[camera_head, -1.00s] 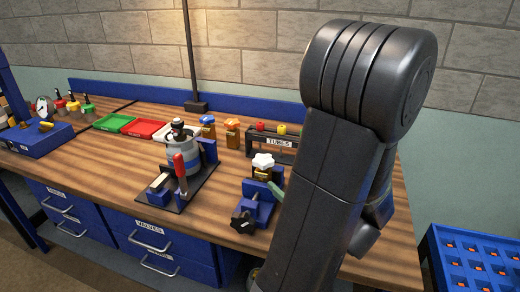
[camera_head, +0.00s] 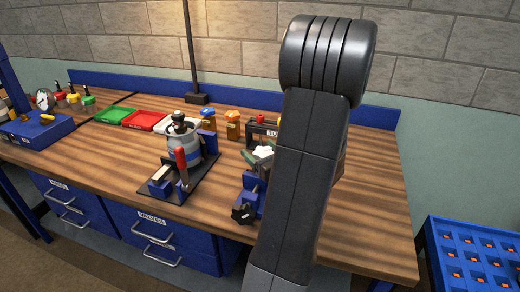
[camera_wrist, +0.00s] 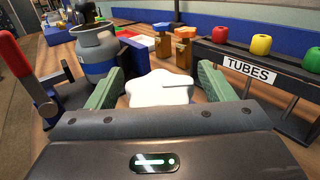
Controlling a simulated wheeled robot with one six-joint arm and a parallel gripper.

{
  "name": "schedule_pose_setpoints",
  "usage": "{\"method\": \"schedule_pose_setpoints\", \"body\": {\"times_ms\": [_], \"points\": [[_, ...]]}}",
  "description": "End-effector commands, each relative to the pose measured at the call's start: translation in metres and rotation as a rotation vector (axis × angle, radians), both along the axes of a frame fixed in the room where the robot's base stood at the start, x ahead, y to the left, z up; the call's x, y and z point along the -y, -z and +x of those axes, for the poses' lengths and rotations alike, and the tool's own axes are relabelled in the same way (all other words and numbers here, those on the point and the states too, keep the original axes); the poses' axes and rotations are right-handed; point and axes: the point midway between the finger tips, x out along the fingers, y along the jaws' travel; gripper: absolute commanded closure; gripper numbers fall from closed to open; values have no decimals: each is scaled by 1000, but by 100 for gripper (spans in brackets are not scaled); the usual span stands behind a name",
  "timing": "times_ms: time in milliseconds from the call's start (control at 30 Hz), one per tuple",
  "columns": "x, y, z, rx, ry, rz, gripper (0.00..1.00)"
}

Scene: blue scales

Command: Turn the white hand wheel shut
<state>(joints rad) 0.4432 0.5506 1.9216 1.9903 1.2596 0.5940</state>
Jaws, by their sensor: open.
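The white hand wheel (camera_wrist: 160,88) has a lobed, star-like shape. In the wrist view it lies between the two green fingers of my gripper (camera_wrist: 158,92), which stand apart on its left and right. I cannot tell whether either finger touches it. In the head view the white wheel (camera_head: 263,153) shows beside my arm, on top of a blue vise-like holder (camera_head: 247,198) near the bench front. My arm hides part of the holder, and the valve body under the wheel is mostly hidden.
A grey canister with a red-handled clamp (camera_head: 181,162) stands left of the wheel. The tubes rack (camera_wrist: 265,72) with coloured caps is close behind on the right. The wooden bench (camera_head: 375,215) is clear on the right.

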Motion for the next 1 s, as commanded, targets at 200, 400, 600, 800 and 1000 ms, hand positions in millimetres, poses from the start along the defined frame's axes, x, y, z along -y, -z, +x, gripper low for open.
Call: {"method": "schedule_pose_setpoints", "body": {"times_ms": [200, 400, 600, 800, 1000], "points": [[-3, 0, 4, -1, 0, 0, 25], [-3, 0, 4, -1, 0, 0, 34], [-3, 0, 4, -1, 0, 0, 69], [-3, 1, 4, 0, 11, 0, 69], [-2, 3, 4, 1, 77, 1, 69]]}}
